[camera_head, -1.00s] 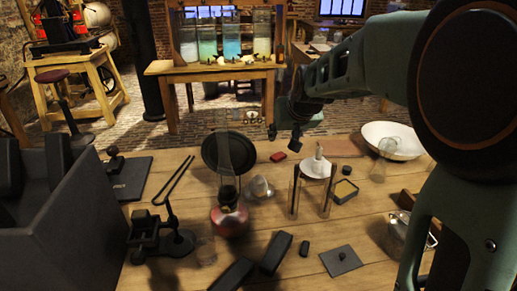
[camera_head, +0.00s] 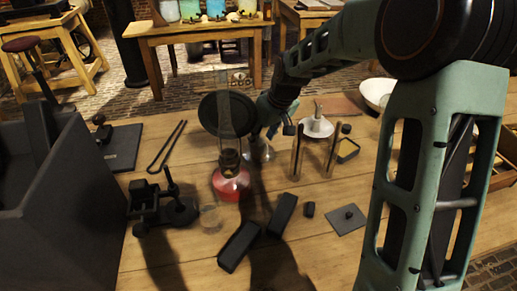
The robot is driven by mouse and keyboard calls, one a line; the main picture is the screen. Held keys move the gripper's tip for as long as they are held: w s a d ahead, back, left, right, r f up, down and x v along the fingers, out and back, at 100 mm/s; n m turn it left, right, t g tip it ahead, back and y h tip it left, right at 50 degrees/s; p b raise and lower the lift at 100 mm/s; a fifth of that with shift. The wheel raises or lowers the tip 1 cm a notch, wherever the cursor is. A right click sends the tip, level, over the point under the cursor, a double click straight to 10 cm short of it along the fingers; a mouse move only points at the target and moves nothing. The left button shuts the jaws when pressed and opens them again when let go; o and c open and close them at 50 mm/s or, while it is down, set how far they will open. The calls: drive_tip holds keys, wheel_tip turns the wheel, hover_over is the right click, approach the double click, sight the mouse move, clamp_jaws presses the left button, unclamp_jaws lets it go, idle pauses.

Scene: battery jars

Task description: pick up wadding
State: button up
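No thing can be named as wadding with certainty. A pale, rounded, shiny item (camera_head: 260,152) sits on the table just right of the red-based lamp and is partly covered by my gripper. My gripper (camera_head: 279,131) reaches down from the upper right and is low over the back middle of the table. Its dark fingertips look apart, with nothing clearly seen between them. Whether it touches the pale item cannot be told.
The red-based lamp (camera_head: 231,183) and a round black disc (camera_head: 227,113) stand close on the left. Dark blocks (camera_head: 238,247) lie in front.

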sight(261, 142)
drive_tip(key=b+x, duration=0.1)
drive_tip(key=x, duration=0.4)
drive_tip(key=shift+s+f, duration=0.15)
drive_tip(key=shift+f, duration=0.05)
drive_tip(key=c, duration=0.7)
drive_tip(key=shift+r, duration=0.1)
